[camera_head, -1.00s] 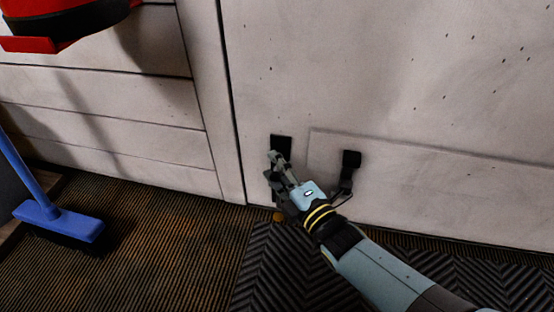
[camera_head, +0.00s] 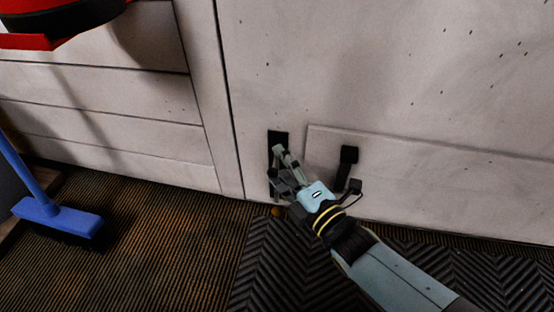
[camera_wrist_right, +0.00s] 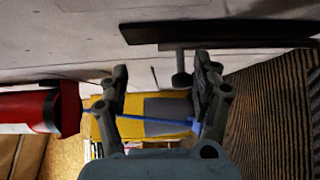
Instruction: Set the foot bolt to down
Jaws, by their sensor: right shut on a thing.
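The foot bolt (camera_head: 278,136) is a dark upright plate low on the pale door, near its left edge. In the right wrist view its plate (camera_wrist_right: 220,32) is a long dark bar across the top, and a short grey knob (camera_wrist_right: 181,72) stands out from it between my fingers. My right gripper (camera_head: 278,168) is at the lower part of the bolt and shut on it, with the fingers some way apart around the knob. It hides the bolt's lower part in the head view. My left gripper is not in view.
A black fitting (camera_head: 348,156) with a small arm is on the door just right of my gripper. A dark ridged mat (camera_head: 262,275) lies below. A blue broom (camera_head: 58,216) stands at the left, and a red object (camera_head: 60,25) is at the top left.

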